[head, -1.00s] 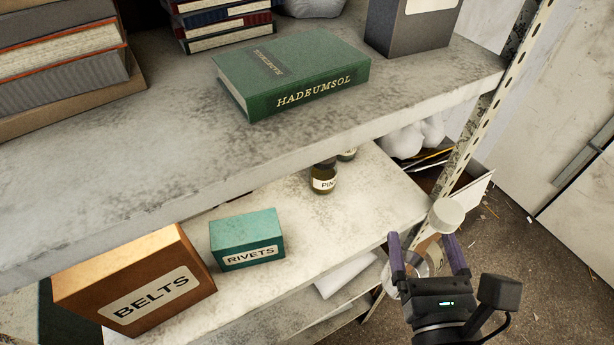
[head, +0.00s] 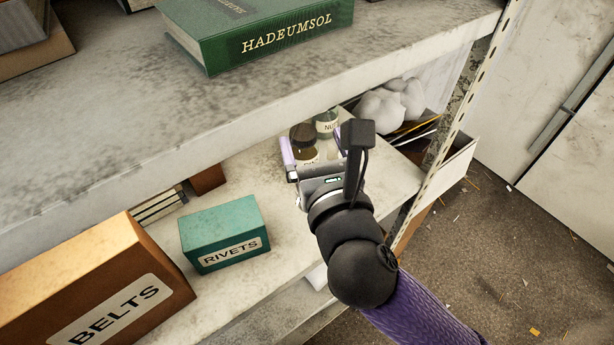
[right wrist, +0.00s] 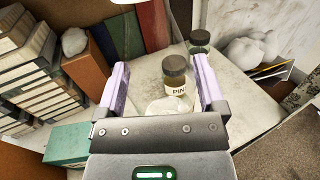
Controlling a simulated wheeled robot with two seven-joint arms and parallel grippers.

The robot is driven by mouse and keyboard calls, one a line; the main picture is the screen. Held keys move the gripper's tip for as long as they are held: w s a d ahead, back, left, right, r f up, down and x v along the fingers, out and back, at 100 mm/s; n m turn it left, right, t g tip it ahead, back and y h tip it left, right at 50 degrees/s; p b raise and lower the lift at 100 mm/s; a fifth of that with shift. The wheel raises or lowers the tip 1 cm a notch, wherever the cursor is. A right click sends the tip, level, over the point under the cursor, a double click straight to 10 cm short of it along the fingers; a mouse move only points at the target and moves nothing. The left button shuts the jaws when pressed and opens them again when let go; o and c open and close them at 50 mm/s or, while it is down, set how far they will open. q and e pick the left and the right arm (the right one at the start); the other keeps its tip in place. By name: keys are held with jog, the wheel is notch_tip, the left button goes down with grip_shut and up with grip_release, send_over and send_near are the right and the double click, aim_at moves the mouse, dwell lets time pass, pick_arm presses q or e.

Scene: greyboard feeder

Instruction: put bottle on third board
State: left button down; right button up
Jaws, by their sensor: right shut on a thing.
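My right gripper (head: 316,155) reaches in over the board (head: 285,215) below the top one in view. It is shut on a pale, partly clear bottle (right wrist: 168,107), which shows between the fingers in the right wrist view. The hand mostly hides this bottle in the head view. A dark-capped brown bottle labelled PIN (right wrist: 176,75) stands on the board just beyond the fingers. A dark-capped greenish bottle (head: 327,123) stands behind it. I cannot tell whether the held bottle touches the board. My left gripper is not in view.
The upper board (head: 120,120) with a green book (head: 255,30) overhangs the gripper's board. A teal RIVETS box (head: 222,235) and an orange BELTS box (head: 95,290) stand left. White lumpy things (head: 392,102) lie behind. A perforated post (head: 455,150) stands right. Bare board lies right of the RIVETS box.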

jog(key=shift+w+a, duration=0.5)
jog(key=shift+w, duration=0.15)
notch_tip(320, 180, down, 7)
jog(key=b, duration=0.3)
jog(key=shift+s+d+r, duration=0.1)
jog(key=shift+d+r, duration=0.05)
jog(key=shift+r, duration=0.05)
jog(key=shift+f+b, duration=0.25)
jog(key=shift+b, duration=0.05)
jog(key=shift+w+r, duration=0.1)
jog(key=shift+w, duration=0.1)
